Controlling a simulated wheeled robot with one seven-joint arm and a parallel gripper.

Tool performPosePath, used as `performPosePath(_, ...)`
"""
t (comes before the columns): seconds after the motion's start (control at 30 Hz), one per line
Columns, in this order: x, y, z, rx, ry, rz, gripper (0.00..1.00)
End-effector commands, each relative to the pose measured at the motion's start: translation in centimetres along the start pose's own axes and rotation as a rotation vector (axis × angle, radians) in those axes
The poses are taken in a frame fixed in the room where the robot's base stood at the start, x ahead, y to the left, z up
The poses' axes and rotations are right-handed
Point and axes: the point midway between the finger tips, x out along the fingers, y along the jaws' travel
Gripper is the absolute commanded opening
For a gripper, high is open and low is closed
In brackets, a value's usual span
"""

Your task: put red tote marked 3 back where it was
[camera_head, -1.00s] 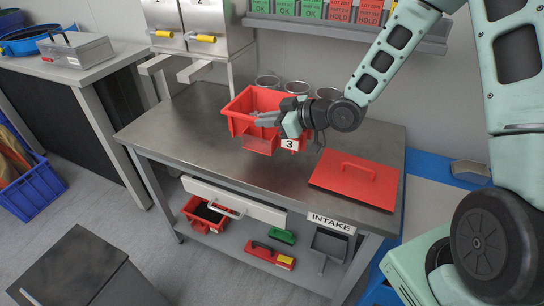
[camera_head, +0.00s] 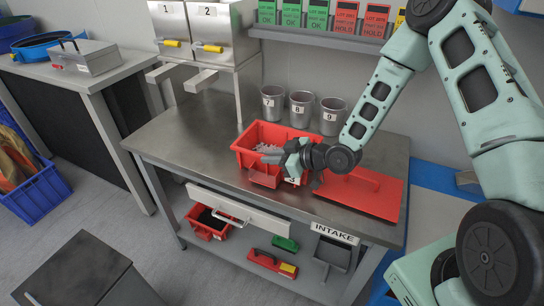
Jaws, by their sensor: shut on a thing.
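My gripper (camera_head: 277,158) is shut on the tote's near wall. The gripper and wrist partly cover the tote's front and its white number label (camera_head: 291,181). I cannot tell for sure whether the tote's base touches the table.
Dispensers 1 and 2 (camera_head: 207,60) stand at the back left. The table's left part is clear.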

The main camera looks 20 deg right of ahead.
Motion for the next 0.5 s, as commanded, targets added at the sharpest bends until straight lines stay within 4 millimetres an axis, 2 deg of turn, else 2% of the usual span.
performPosePath(0.17,0.13,-0.01,0.17,-0.002,0.003,0.000,0.00)
performPosePath(0.2,0.06,-0.03,0.16,0.000,0.000,0.000,0.23)
performPosePath(0.23,0.05,-0.03,0.15,0.001,0.000,0.000,0.31)
performPosePath(0.27,0.05,-0.03,0.15,0.001,0.000,0.000,0.33)
performPosePath(0.5,0.03,-0.02,0.12,0.001,-0.001,0.000,0.33)
